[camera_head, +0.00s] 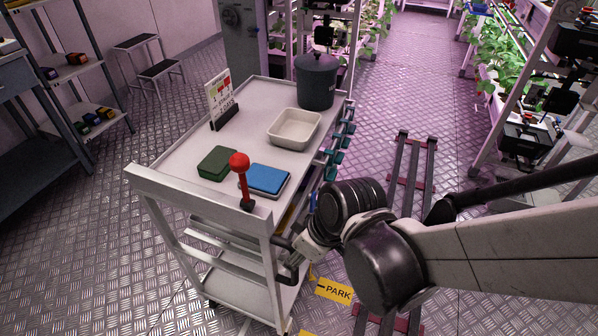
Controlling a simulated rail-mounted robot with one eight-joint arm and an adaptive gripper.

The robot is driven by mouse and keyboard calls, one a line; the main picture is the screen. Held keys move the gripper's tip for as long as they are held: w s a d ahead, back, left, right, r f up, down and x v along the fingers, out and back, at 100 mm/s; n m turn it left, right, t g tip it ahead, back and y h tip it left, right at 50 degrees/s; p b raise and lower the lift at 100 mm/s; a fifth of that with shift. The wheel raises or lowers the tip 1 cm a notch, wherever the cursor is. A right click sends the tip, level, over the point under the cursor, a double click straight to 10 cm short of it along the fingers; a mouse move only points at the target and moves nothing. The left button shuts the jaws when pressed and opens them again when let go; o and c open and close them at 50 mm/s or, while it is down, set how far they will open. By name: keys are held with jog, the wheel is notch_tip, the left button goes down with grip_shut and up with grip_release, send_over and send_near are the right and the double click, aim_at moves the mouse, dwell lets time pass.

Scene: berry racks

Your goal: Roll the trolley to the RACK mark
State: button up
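The white trolley (185,168) stands left of the floor rails, its near end with a raised bar towards me. A red-knobbed lever (241,180) stands upright at its near right corner. My gripper (286,256) is at the trolley's near right corner post, below the top. My wrist and the post partly hide its fingers; I cannot tell if they grip anything. A yellow PARK mark (333,289) lies on the floor by the trolley's right side. Another bit of yellow shows at the bottom edge. No RACK mark is visible.
The trolley carries a dark pot (317,82), a white tray (294,140), a green box (217,161), a blue-topped item (266,179) and a sign (221,98). Plant racks (500,75) stand right. Shelves (75,75) and a step stool (160,68) stand left. The aisle behind is clear.

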jog(key=shift+b+x, duration=0.4)
jog(key=shift+x, duration=0.85)
jog(key=shift+c, duration=0.5)
grip_shut()
